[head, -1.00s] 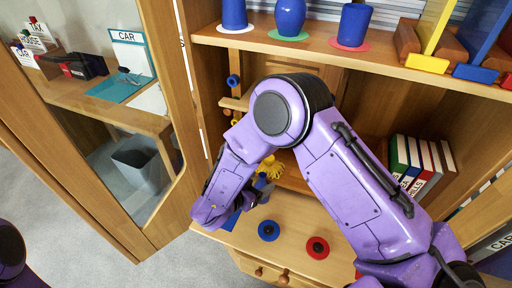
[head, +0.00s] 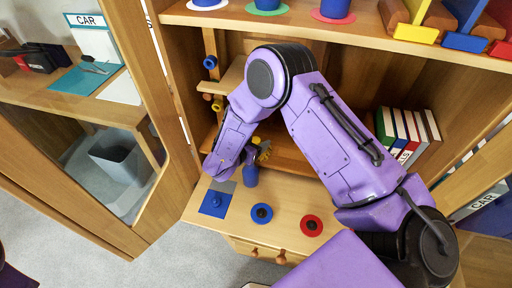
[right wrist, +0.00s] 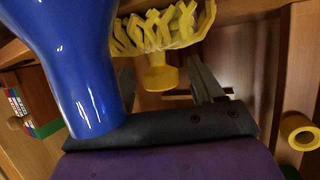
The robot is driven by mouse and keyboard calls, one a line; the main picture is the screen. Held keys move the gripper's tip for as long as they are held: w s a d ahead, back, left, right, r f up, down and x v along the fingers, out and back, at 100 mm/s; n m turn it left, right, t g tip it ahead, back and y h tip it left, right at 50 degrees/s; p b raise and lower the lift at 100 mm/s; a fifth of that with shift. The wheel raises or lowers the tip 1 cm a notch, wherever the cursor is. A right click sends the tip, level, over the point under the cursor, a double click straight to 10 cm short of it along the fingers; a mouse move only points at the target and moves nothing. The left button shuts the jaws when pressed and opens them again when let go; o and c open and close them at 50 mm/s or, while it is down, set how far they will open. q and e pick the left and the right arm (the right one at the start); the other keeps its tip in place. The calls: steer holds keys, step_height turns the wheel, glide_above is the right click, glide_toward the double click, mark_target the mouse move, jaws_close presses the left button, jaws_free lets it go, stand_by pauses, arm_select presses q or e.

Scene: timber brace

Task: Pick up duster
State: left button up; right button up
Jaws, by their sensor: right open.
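The duster, with a yellow fringed head (head: 263,151), is at the cabinet's lower shelf, partly hidden by my right arm in the head view. In the right wrist view its yellow fringe (right wrist: 165,28) spreads above a short yellow neck (right wrist: 158,78). Contact with the duster cannot be told. In the head view my forearm covers most of the right gripper. My left gripper is not in view.
A blue square (head: 215,201), a blue disc (head: 262,213) and a red disc (head: 312,226) lie on the light wood counter. Books (head: 407,135) stand at the right. An upper shelf (head: 290,20) overhangs, and an open glazed door (head: 160,195) stands at left.

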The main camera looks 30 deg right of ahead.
mark_target(255, 140)
steer(key=shift+a, duration=0.1)
steer(key=c, duration=1.1)
steer(key=shift+r, duration=0.35)
step_height(255, 140, up, 3)
steer(key=shift+w+f+p, duration=0.1)
steer(key=shift+p, duration=0.2)
steer(key=s+a+r, duration=0.3)
steer(key=s+r, duration=0.1)
steer(key=s, duration=0.2)
steer(key=s+a+r+p, duration=0.1)
steer(key=s+a+r, duration=0.2)
steer(key=s+r, duration=0.2)
steer(key=shift+s+a+r, duration=0.25)
steer(key=shift+s, duration=0.6)
